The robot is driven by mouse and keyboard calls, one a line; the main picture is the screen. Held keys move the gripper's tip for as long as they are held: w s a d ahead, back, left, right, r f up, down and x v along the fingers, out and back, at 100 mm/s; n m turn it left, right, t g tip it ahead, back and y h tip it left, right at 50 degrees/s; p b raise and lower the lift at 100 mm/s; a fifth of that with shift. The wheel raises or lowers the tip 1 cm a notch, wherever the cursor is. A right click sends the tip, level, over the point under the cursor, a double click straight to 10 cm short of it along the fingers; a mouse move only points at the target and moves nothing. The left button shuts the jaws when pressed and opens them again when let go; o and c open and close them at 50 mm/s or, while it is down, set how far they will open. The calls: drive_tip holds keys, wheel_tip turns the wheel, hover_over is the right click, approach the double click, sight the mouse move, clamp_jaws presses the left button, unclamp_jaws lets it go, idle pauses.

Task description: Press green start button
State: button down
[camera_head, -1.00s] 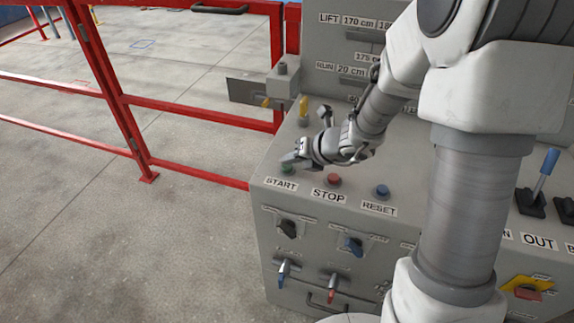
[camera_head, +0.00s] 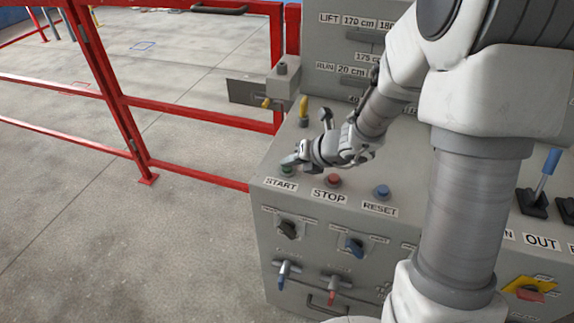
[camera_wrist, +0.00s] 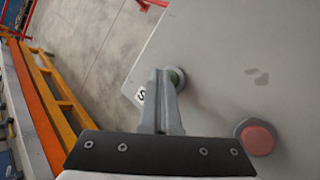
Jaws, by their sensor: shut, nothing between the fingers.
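The green start button (camera_head: 287,171) sits on the grey console's sloping top, just above the START label (camera_head: 281,184). My gripper (camera_head: 289,160) is shut and empty, with its fingertips at the button in the head view. In the wrist view the green button (camera_wrist: 177,77) shows just beyond the tips of my shut fingers (camera_wrist: 167,74), partly hidden by them. I cannot tell whether the tips touch it or how far it is pressed.
The red stop button (camera_head: 333,181) and the blue reset button (camera_head: 382,191) are to the right. Yellow (camera_head: 303,107) and black levers stand behind my gripper. Knobs and switches line the console's front. A red railing (camera_head: 190,172) runs along the left, with open floor beyond.

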sight(289, 170)
drive_tip(key=shift+r, duration=0.1)
drive_tip(key=shift+r+p, duration=0.75)
drive_tip(key=shift+p, duration=0.05)
drive_tip(key=shift+r, duration=0.1)
wheel_tip(289, 170, up, 5)
drive_tip(key=p, duration=0.5)
idle(0.4)
